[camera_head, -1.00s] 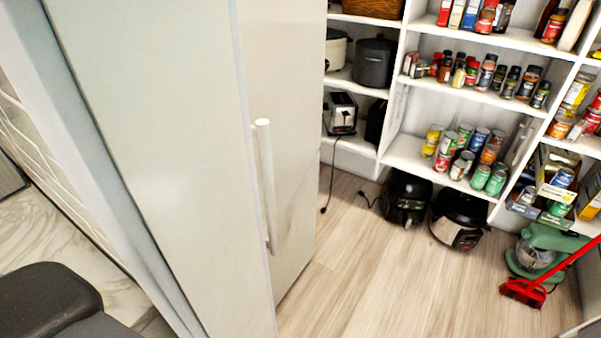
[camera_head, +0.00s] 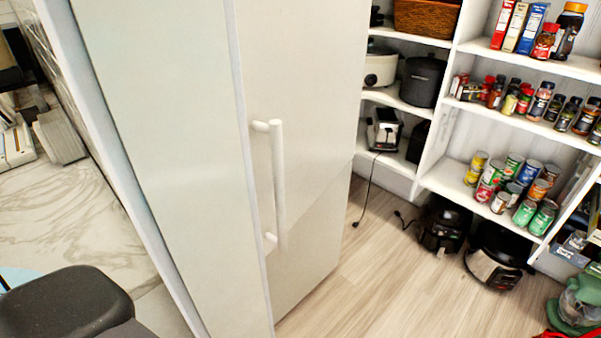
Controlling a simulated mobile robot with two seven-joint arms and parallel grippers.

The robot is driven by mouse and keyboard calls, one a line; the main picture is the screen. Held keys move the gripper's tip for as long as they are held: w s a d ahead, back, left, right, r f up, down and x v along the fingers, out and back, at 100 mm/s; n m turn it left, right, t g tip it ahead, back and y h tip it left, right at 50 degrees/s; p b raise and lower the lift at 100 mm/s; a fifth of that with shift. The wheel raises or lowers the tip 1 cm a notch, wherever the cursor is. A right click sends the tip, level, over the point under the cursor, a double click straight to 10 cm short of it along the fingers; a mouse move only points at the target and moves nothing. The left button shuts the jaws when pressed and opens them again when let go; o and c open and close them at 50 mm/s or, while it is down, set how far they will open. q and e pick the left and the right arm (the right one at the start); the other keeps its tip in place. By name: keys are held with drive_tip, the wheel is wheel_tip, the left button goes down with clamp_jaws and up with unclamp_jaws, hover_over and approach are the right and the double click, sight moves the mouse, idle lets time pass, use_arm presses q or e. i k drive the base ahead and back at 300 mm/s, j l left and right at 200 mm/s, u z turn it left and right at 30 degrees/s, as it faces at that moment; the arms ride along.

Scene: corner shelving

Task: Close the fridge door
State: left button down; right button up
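The fridge door (camera_head: 305,90) is a tall, pale panel in the middle of the head view. A long white vertical handle (camera_head: 279,190) stands out from it near its left edge. A narrow vertical edge separates this face from another broad pale panel (camera_head: 160,110) to its left. I cannot tell from this view whether the door stands open or is closed. The top of the fridge is cut off by the frame. Neither of my grippers is in view, and nothing is seen touching the handle.
White corner shelves (camera_head: 445,180) hold jars, cans and appliances on the right. A black air fryer (camera_head: 443,222) and a pressure cooker (camera_head: 492,255) stand on the floor below. Wood floor (camera_head: 385,285) is clear before the fridge. A marble surface (camera_head: 85,225) lies at left.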

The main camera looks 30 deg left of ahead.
sight(303, 61)
drive_tip(key=l+u, duration=0.25)
drive_tip(key=l, duration=0.3)
drive_tip(key=k+l+u, duration=0.1)
drive_tip(key=l+u, duration=0.15)
drive_tip(key=l, duration=0.3)
drive_tip(key=k+l+u, duration=0.15)
drive_tip(key=l+u, duration=0.15)
drive_tip(key=l, duration=0.25)
